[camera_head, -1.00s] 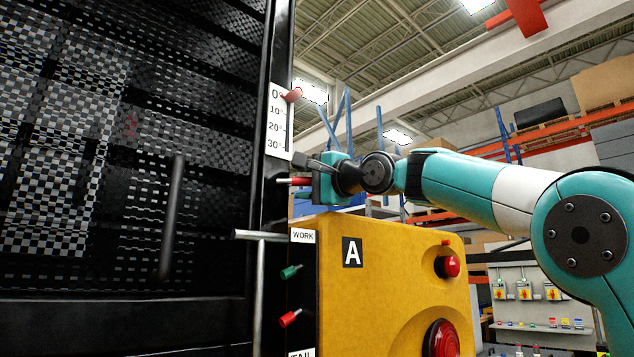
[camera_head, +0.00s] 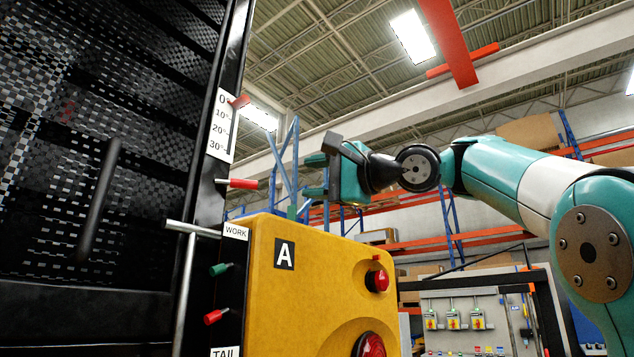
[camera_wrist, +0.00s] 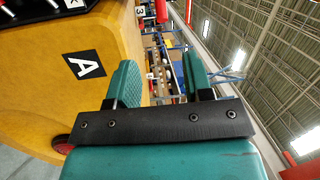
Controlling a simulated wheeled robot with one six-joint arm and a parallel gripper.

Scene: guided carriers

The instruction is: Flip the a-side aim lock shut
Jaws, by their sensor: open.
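The red-handled lever (camera_head: 243,183), which I take to be the aim lock, sticks out to the right from the black frame, just below the white angle scale (camera_head: 222,125). It lies roughly level. A red pointer (camera_head: 240,101) is at the 0 mark. My gripper (camera_head: 316,176) is open and empty, to the right of the lever and apart from it, above the yellow A housing (camera_head: 300,255). In the wrist view its two green fingers (camera_wrist: 158,65) are spread with nothing between them.
Below the lever are a metal T-bar (camera_head: 192,229), a WORK label (camera_head: 235,232), a green knob (camera_head: 220,269) and a red knob (camera_head: 216,316). Red buttons (camera_head: 378,281) sit on the housing. The dark panel (camera_head: 80,180) fills the left. Air around my gripper is free.

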